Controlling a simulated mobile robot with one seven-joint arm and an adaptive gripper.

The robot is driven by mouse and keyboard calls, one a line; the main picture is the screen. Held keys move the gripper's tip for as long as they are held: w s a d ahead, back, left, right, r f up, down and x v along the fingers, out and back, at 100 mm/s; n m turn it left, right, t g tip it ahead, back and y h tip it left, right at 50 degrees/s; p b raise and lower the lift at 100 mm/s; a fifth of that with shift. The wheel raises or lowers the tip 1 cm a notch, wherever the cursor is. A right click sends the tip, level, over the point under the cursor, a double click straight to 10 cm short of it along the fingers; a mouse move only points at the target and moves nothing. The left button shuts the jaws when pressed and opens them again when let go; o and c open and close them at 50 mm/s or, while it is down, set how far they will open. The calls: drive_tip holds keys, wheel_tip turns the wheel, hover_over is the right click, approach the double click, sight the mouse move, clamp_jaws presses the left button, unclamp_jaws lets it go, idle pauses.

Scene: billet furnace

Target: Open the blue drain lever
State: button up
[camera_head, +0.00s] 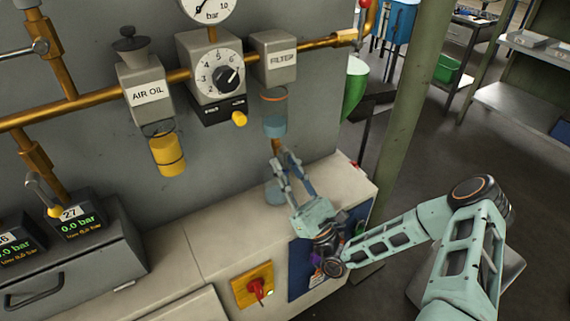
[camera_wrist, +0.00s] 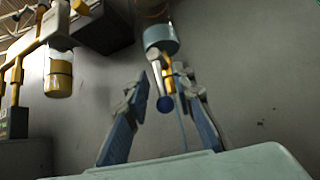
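The blue drain lever (camera_wrist: 165,103) hangs below the filter in the wrist view. It is a silver handle with a round blue end, beside a brass drain fitting (camera_wrist: 169,75). The filter (camera_head: 274,58) is a grey labelled box on the brass pipe, with a clear bowl (camera_head: 274,112) holding bluish liquid. My gripper (camera_head: 284,158) is just below the bowl. In the wrist view its fingers (camera_wrist: 164,85) stand apart on both sides of the lever, with a gap visible around the blue end. In the head view the fingers hide most of the lever.
A bluish cup (camera_head: 275,192) stands on the bench (camera_head: 222,215) beneath the filter. The regulator (camera_head: 212,75) and the air oil unit (camera_head: 147,92) with its yellow bowl are to the left. A red switch (camera_head: 257,288) is on the bench front. A green post (camera_head: 408,110) stands right.

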drive_tip(key=v, duration=1.1)
drive_tip(key=shift+s+d+f, duration=0.15)
drive_tip(key=shift+d+f, duration=0.05)
drive_tip(key=shift+f, duration=0.05)
